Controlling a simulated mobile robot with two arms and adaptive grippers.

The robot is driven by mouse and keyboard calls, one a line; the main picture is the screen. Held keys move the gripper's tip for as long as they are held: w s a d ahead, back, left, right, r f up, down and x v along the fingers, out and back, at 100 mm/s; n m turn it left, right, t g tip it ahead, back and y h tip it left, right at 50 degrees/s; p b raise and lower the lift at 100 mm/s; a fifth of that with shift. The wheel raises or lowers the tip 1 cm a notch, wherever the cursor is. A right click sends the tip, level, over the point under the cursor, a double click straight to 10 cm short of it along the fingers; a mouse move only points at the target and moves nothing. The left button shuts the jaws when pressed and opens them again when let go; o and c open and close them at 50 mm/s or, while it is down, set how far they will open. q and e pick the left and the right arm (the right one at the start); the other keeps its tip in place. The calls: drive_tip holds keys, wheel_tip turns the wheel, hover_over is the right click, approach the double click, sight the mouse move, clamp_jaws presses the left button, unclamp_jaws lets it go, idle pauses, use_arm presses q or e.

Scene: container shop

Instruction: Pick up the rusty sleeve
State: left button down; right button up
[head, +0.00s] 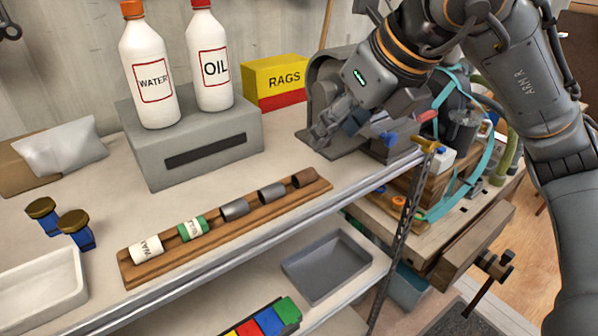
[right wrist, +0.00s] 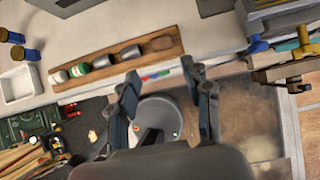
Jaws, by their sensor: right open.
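The rusty sleeve (head: 304,178) is a short brown cylinder at the right end of a wooden rack (head: 130,273) on the bench. In the right wrist view the rusty sleeve (right wrist: 161,43) lies at the rack's right end, ahead of the fingertips. My right gripper (head: 338,128) hangs above the bench, up and to the right of the sleeve in the head view. In the right wrist view its fingers (right wrist: 160,77) are spread with nothing between them. My left gripper is in neither view.
Other rack pieces are two grey sleeves (head: 271,193), a green-labelled roll (head: 193,228) and a white one (head: 146,249). A grey block (head: 215,128) carries water and oil bottles behind. A rags box (head: 272,80) stands at the back. A grey tray (head: 327,266) sits below the bench edge.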

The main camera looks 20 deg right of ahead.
drive_tip(key=p, duration=0.2)
approach(304, 171)
drive_tip(key=x, duration=0.3)
drive_tip(key=shift+s+a+f, duration=0.1)
drive_tip(key=shift+f, duration=0.05)
drive_tip(key=p+x, duration=0.2)
drive_tip(key=x, duration=0.2)
drive_tip(key=shift+w+f, duration=0.2)
drive_tip(key=shift+f, duration=0.05)
drive_tip(key=shift+w+f, duration=0.15)
drive_tip(key=shift+f, duration=0.15)
drive_tip(key=c, duration=1)
drive_tip(key=shift+r, duration=0.15)
